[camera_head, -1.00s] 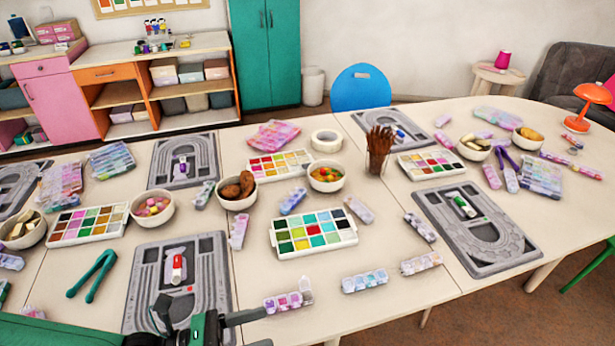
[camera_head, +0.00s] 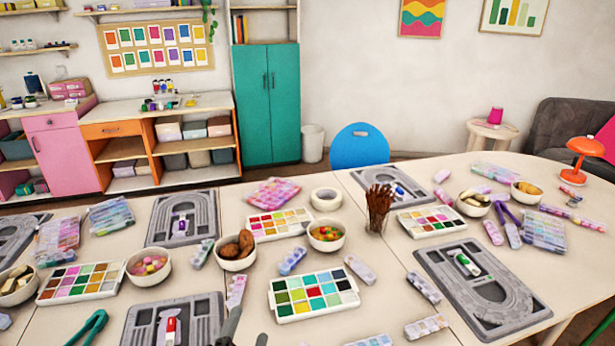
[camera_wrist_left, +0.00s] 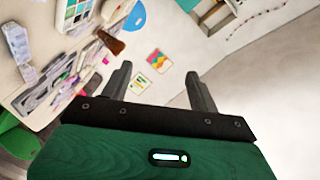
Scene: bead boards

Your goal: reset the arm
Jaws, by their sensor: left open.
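My left gripper (camera_head: 246,333) shows only as dark fingertips at the bottom edge of the head view, by the front of the table. In the left wrist view its two fingers (camera_wrist_left: 160,84) stand wide apart with nothing between them. The rest of the left arm is cut off below the head view. My right gripper is in no view. The near grey bead board (camera_head: 200,308) with a red-capped bottle (camera_head: 171,330) lies just left of the fingertips.
The long table (camera_head: 385,275) carries several grey boards, a paint palette (camera_head: 313,294), bowls such as the candy bowl (camera_head: 327,234), a brush cup (camera_head: 378,208) and green tongs (camera_head: 88,328). A blue chair (camera_head: 360,146) stands behind.

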